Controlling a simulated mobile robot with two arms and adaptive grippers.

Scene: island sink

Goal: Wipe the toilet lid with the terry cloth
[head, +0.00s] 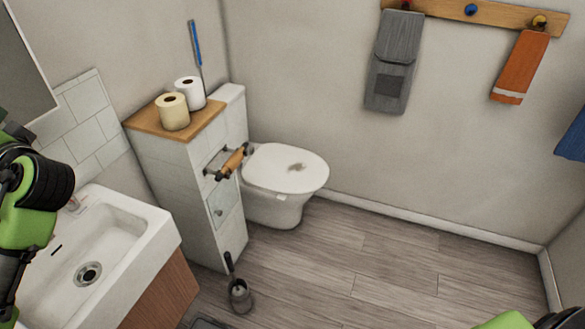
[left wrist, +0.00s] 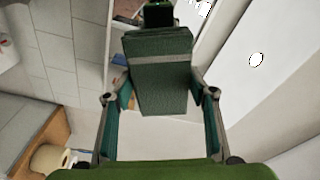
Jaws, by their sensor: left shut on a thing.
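The toilet (head: 275,212) stands against the back wall with its white lid (head: 270,160) down. A brownish smudge (head: 297,167) marks the lid's top. My left gripper (left wrist: 158,100) shows in the left wrist view, its fingers on either side of a dark green folded, cloth-like piece (left wrist: 160,85), which I take for the terry cloth. It is shut on this piece. In the head view my left arm is at the left edge, over the sink side and well away from the toilet; the cloth is not visible there. My right gripper is outside both views.
A narrow cabinet (head: 185,200) with paper rolls (head: 172,110) on top stands between the sink (head: 120,240) and toilet. A roll holder (head: 232,162) sticks out from it. A toilet brush (head: 239,292) stands on the floor. Towels (head: 396,60) hang at the back. The floor right of the toilet is clear.

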